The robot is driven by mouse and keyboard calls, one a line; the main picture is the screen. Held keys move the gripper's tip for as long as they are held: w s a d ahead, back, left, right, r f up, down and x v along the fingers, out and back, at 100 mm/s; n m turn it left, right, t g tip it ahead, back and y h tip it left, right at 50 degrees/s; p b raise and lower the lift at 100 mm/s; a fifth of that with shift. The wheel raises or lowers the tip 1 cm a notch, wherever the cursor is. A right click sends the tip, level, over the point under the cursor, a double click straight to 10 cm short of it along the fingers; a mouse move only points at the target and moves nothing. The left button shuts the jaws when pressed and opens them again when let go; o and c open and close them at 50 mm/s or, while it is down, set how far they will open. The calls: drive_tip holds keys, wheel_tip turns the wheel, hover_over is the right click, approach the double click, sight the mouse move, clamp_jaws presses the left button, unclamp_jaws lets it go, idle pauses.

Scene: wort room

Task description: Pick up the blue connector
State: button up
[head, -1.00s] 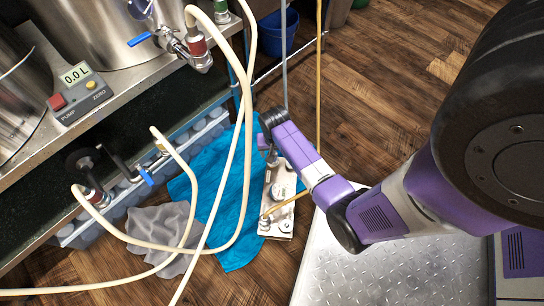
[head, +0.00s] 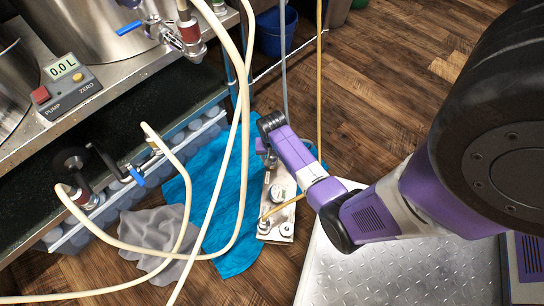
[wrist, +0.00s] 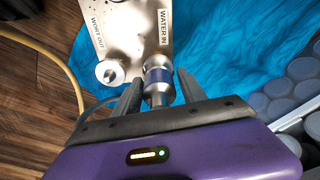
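The blue connector (wrist: 158,82) is a metal fitting with a blue band, beside the "WATER IN" label on a metal plate unit (wrist: 128,30). My gripper (wrist: 158,93) is open in the wrist view, with one finger on each side of the connector. Gaps show between the fingers and the connector. A second, plain metal fitting (wrist: 110,72) sits by the "WORT OUT" label, left of the left finger. In the head view the plate unit (head: 275,190) lies on the floor side of the bench, and my wrist hides the connector at its far end.
A blue cloth (head: 238,235) lies under the plate unit, with a grey rag (head: 152,235) to its left. Pale hoses (head: 240,130) hang in front of the bench. A tan hose (wrist: 75,75) curves left of my gripper. Rounded grey containers (wrist: 285,85) stand at right in the wrist view.

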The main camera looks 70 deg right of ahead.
clamp_jaws()
drive_tip(key=shift+r, duration=0.1)
wheel_tip(320, 180, up, 20)
drive_tip(key=p, duration=1.1)
drive_tip(key=shift+r+p, duration=2.2)
drive_tip(key=shift+p, duration=0.55)
